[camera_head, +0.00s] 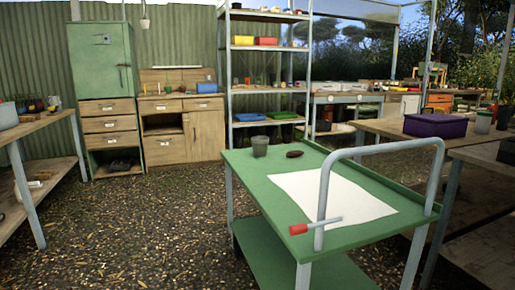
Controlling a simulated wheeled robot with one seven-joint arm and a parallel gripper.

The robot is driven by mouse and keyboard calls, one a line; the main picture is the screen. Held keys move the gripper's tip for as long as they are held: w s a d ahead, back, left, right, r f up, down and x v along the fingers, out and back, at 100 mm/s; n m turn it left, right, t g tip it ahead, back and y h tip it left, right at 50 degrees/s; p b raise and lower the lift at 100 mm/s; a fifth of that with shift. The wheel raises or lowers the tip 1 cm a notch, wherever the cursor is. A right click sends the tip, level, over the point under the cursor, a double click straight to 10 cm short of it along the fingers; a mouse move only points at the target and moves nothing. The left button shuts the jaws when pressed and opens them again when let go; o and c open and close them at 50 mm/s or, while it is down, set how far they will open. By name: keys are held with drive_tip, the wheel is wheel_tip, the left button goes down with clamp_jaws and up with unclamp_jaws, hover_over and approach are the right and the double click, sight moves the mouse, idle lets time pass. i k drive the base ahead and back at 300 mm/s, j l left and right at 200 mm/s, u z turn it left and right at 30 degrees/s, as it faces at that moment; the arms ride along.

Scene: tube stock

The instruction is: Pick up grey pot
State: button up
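A small grey pot (260,147) stands upright near the far left corner of the green cart's top (262,185). Its rim is open and its inside is too small to make out. A dark brown oval object (294,154) lies just to its right, apart from it. A second greyish pot-like container (483,123) stands on the right-hand table. My gripper is not in view.
A white sheet (335,197) lies on the cart top. A purple crate (435,125) sits on the right table. Gravel floor (140,220) is clear left of the cart.

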sight(260, 144)
drive_tip(key=i+j, duration=1.65)
